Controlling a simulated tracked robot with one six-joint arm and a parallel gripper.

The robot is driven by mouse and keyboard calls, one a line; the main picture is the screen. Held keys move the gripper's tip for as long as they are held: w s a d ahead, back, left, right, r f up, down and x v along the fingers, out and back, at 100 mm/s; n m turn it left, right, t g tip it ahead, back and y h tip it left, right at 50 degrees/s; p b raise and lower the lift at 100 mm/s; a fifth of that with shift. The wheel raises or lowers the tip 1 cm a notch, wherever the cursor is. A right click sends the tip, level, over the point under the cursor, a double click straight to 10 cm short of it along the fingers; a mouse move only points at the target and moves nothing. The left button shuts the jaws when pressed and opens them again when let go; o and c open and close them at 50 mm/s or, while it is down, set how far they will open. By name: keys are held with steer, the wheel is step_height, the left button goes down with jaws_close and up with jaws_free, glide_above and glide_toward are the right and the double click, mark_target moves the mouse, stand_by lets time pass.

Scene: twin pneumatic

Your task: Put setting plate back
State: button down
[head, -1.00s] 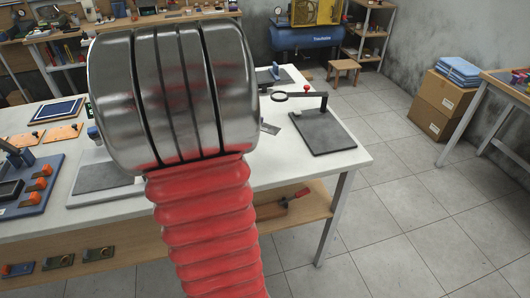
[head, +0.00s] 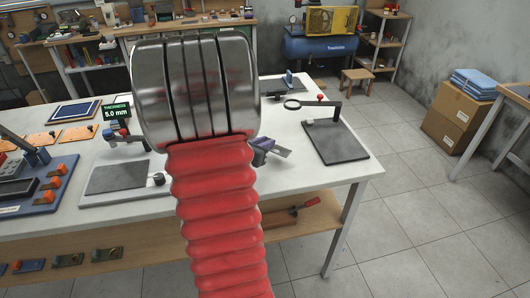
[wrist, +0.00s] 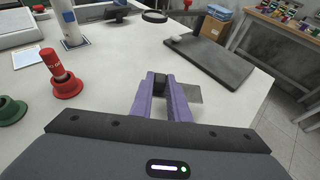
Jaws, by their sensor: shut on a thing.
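My gripper (wrist: 160,92) has purple fingers, shut on a small black piece (wrist: 160,83) between their tips. A thin grey plate (wrist: 193,94), which looks like the setting plate, extends to the right of the fingers. In the head view the purple fingers (head: 261,147) and the plate (head: 281,151) show just right of my arm, over the white table's right part. The plate appears tilted there. It is left of and nearer than a dark slab (head: 335,144). Whether the plate touches the table I cannot tell.
The dark slab, with a white knob, also shows in the wrist view (wrist: 215,58). A ring on a black arm (head: 292,104) stands behind it. A gauge reading 5.0 mm (head: 116,112) and a grey plate on a white base (head: 118,177) are left. Red (wrist: 62,78) and green pieces stand left of my gripper.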

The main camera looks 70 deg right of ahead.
steer(key=shift+f, duration=2.1)
steer(key=c, duration=1.7)
jaws_free()
steer(key=shift+f, duration=0.1)
steer(key=v, duration=1.2)
steer(key=shift+r, duration=0.25)
